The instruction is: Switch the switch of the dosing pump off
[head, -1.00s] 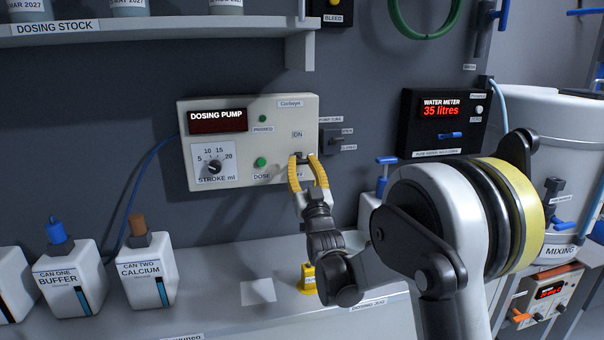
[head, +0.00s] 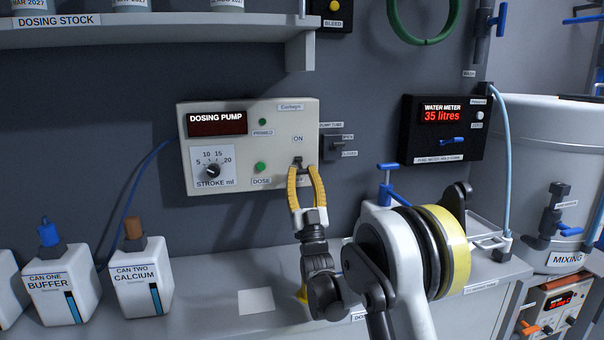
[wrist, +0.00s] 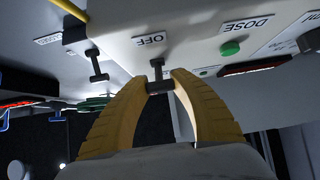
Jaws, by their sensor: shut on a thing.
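The switch lever also shows in the wrist view (wrist: 156,70), beside the OFF label. My gripper (head: 303,169) reaches up from below, its yellow fingers closed on the lever's end. In the wrist view the fingertips (wrist: 160,85) meet at the crossbar of the lever. The fingers partly hide the OFF label in the head view.
A tube lever (head: 333,147) is just right of the pump. The water meter (head: 446,128) is further right. White cans, including the calcium can (head: 141,279), stand at lower left. A shelf (head: 150,32) overhangs above. The wall below the pump is clear.

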